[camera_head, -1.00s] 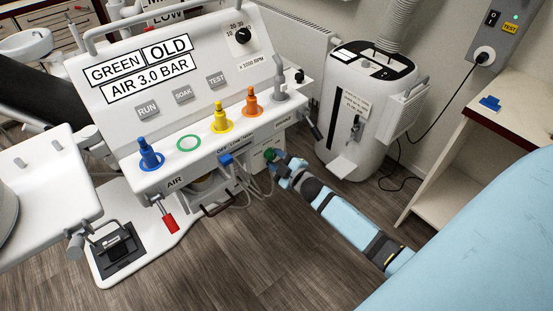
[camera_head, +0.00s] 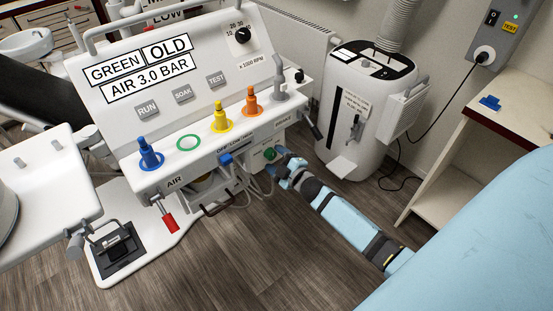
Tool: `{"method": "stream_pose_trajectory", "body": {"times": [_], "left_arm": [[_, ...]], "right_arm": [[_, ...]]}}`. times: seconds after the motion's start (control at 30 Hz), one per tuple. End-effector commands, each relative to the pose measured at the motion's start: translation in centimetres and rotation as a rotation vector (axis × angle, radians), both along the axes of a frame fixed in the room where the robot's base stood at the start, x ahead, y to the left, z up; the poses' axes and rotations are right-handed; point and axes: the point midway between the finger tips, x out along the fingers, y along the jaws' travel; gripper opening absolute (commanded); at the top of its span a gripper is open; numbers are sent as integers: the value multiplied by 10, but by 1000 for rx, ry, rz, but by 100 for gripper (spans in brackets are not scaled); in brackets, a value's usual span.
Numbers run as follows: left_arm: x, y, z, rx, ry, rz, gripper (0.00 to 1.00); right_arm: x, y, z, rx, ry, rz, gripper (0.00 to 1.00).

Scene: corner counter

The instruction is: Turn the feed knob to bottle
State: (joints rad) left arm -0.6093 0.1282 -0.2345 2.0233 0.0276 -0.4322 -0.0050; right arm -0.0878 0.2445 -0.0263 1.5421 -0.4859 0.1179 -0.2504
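A green knob (camera_head: 270,154) sits on the lower right front of the white dental unit (camera_head: 205,150), beside small labels too small to read surely. I cannot make out which setting it points to. My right gripper (camera_head: 281,164) is just right of the green knob, close against the unit's front, with its arm reaching in from the lower right. Its fingers are too small and dark to tell whether they are open or shut, or whether they touch the knob. My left gripper is not in view.
Blue (camera_head: 151,154), yellow (camera_head: 220,118) and orange (camera_head: 251,101) fittings stand on the unit's ledge. A white machine (camera_head: 362,110) stands behind right. A light blue padded surface (camera_head: 480,240) fills the lower right.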

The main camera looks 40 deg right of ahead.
Motion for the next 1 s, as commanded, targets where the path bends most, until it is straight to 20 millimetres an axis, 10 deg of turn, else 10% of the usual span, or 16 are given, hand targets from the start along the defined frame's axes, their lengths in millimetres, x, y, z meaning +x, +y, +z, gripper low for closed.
{"method": "stream_pose_trajectory", "body": {"times": [0.33,1.0], "left_arm": [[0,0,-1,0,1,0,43],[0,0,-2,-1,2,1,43]], "right_arm": [[-13,-1,0,0,1,1,64],[-134,-13,4,1,0,0,64]]}}
